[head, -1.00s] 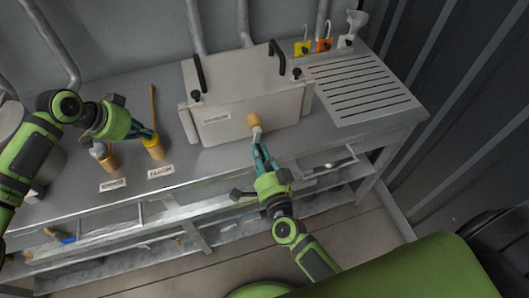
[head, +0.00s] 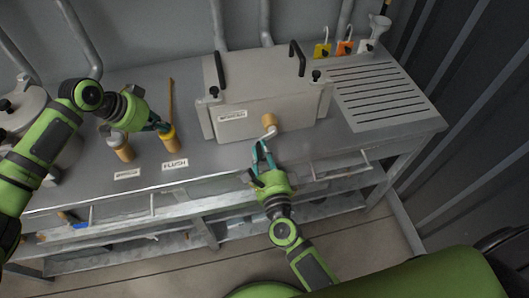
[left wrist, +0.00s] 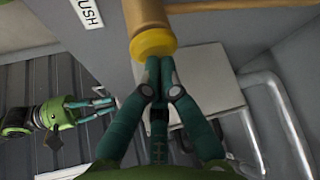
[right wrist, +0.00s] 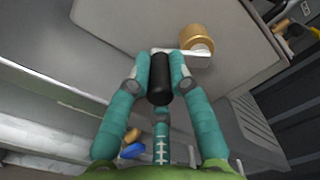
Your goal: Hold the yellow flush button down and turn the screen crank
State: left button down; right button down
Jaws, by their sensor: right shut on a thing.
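The yellow flush button (head: 168,131) caps a brass post behind the FLUSH label. It also shows in the left wrist view (left wrist: 153,43). My left gripper (head: 163,127) has its fingers together, with the tips at the button's face; I cannot tell how far it is pressed. The screen crank is on the front of the grey box, with a brass hub (head: 268,121) and a pale arm. My right gripper (right wrist: 159,78) is shut on the crank's black handle (right wrist: 159,88). In the right wrist view the crank arm runs sideways from the hub (right wrist: 197,40) to the handle.
A similar brass post with a grey cap (head: 122,148) stands left of the flush button. The grey box (head: 240,95) has black handles on top. A slotted drain panel (head: 380,95) lies to its right. Yellow and orange tagged items (head: 322,50) stand behind.

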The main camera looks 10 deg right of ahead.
jog(key=shift+d+r+m, duration=0.1)
jog(key=shift+r+m, duration=0.1)
jog(key=shift+m, duration=0.2)
jog(key=c, duration=1.1)
grip_release()
jog(key=shift+c, duration=0.2)
jog(key=shift+f, duration=0.1)
